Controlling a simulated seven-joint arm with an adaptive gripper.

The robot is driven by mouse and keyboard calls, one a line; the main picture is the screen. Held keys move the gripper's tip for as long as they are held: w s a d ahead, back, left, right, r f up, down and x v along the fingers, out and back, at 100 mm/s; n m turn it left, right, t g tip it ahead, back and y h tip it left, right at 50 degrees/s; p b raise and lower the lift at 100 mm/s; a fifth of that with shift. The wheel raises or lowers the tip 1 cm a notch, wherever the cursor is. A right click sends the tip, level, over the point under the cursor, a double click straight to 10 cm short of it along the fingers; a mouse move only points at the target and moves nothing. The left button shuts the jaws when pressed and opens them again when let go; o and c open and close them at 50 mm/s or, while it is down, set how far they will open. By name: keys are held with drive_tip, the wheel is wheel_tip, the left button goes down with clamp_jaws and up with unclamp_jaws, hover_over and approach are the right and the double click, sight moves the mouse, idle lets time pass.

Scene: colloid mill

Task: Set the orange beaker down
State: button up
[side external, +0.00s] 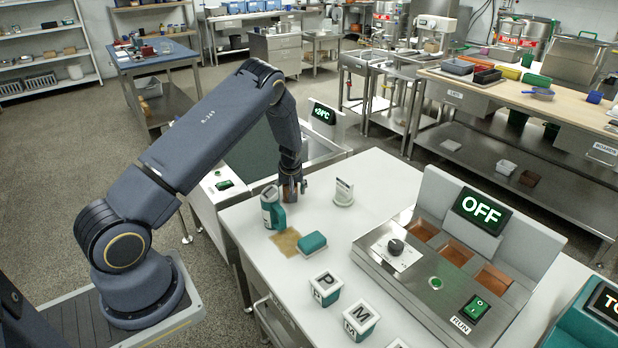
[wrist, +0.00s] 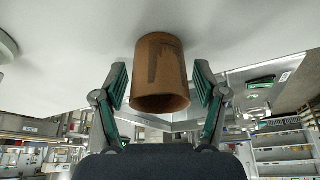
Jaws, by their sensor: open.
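The orange beaker (wrist: 160,75) is a brown-orange cup, shown between the two fingers of my gripper (wrist: 163,95) in the wrist view. Its base is against the white worktop, and it looks upright. Gaps show between the beaker and both fingers, so my gripper is open around it without gripping it. In the side external view my gripper (side external: 293,187) is low over the far left part of the white table (side external: 385,185). The beaker (side external: 289,194) shows there only in part, mostly covered by the fingers.
A teal and white jug (side external: 272,210) stands close beside my gripper. A white labelled holder (side external: 343,192) is to its right. A tan mat (side external: 286,243) and a teal block (side external: 312,243) lie nearer. The mill panel (side external: 430,265) reads OFF. Lettered blocks (side external: 326,288) stand in front.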

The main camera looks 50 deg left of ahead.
drive_tip(key=s+d+r+m+t+h, duration=0.1)
drive_tip(key=s+d+r, duration=0.1)
drive_tip(key=d+r, duration=0.45)
drive_tip(key=s+d+r+m+h, duration=0.1)
drive_tip(key=s+d+r, duration=0.15)
drive_tip(key=r, duration=0.65)
drive_tip(key=s+d+r+m+t, duration=0.1)
drive_tip(key=s+d+r, duration=0.1)
drive_tip(key=d+r, duration=0.45)
drive_tip(key=s+d+r+m+h, duration=0.1)
drive_tip(key=s+d+r+m, duration=0.3)
drive_tip(key=s, duration=0.6)
drive_tip(key=s+d+r+m+t+h, duration=0.1)
drive_tip(key=s+d+r+m, duration=0.4)
drive_tip(key=s, duration=0.5)
drive_tip(key=d+r, duration=0.2)
drive_tip(key=d, duration=0.1)
drive_tip(key=shift+r+m+t, duration=0.25)
drive_tip(key=shift+m+t, duration=0.05)
drive_tip(key=shift+d, duration=0.1)
